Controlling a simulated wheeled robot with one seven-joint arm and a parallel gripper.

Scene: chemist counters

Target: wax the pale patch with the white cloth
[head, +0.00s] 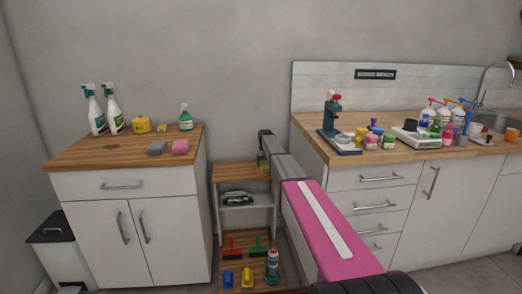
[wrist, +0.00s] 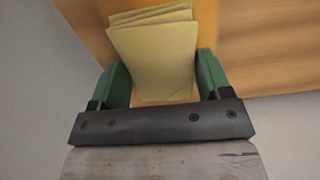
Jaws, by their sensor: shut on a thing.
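My gripper (wrist: 158,74) is shut on a pale yellow folded piece (wrist: 155,45), stacked in layers like a folded cloth or sheets, between its green fingers. In the head view my gripper (head: 263,160) is over the wooden top of the small shelf unit (head: 228,172), between the two counters. I cannot tell whether the held piece touches the wood or is just above it. No clearly white cloth shows elsewhere. I cannot make out a pale patch; a small dark spot (head: 110,147) marks the left counter top.
The right counter (head: 300,129) is crowded with bottles and a scale (head: 413,137). Squeegees (head: 232,250) and a bottle (head: 272,265) stand low on the unit.

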